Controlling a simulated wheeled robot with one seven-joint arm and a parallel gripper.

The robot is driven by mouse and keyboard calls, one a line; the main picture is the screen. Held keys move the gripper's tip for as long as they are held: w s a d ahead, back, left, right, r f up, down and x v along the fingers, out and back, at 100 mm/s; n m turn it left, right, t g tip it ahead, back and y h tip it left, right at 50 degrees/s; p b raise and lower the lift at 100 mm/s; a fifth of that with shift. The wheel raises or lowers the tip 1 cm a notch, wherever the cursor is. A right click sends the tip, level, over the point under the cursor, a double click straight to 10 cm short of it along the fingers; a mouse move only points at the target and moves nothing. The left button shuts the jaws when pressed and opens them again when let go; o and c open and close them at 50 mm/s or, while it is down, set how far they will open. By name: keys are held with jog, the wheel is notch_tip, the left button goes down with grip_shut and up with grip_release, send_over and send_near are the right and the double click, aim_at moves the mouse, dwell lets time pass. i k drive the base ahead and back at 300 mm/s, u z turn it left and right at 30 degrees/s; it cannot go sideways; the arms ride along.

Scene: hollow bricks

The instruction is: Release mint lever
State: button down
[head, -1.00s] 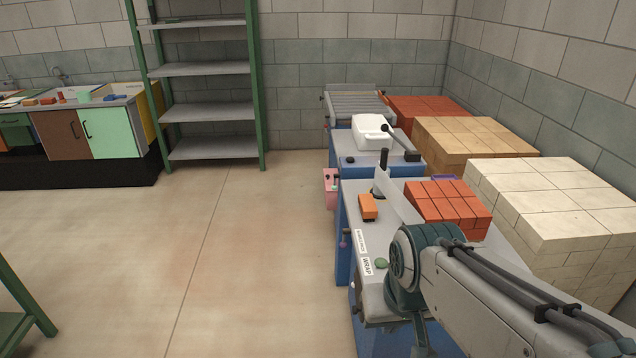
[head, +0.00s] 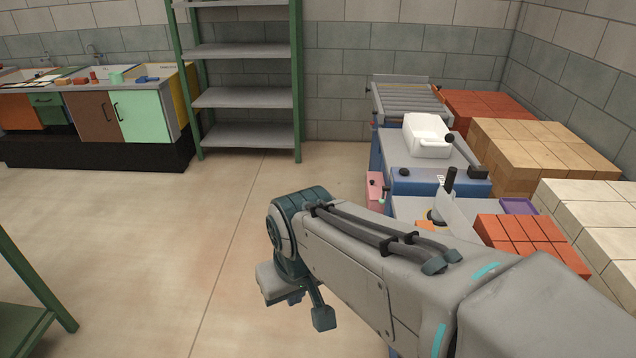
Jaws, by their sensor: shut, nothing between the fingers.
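A small mint-coloured lever (head: 384,194) shows on the side of a pink box (head: 375,183), at the left edge of the blue-sided bench in the head view. It is small in the picture, and its exact position cannot be told. My gripper (head: 322,317) hangs below my wrist, left of the benches and over open floor. It is shut and empty, apart from the lever and nearer to the camera.
A white container (head: 427,136) stands on the farther blue unit. Red bricks (head: 530,240), tan bricks (head: 540,143) and cream bricks (head: 590,205) are stacked at the right. A green-framed shelf (head: 240,97) stands at the back. The floor (head: 150,250) at left is clear.

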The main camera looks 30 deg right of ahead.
aim_at(382, 200)
jog(key=z, duration=0.4)
jog(key=i, duration=1.15)
jog(key=z, duration=0.7)
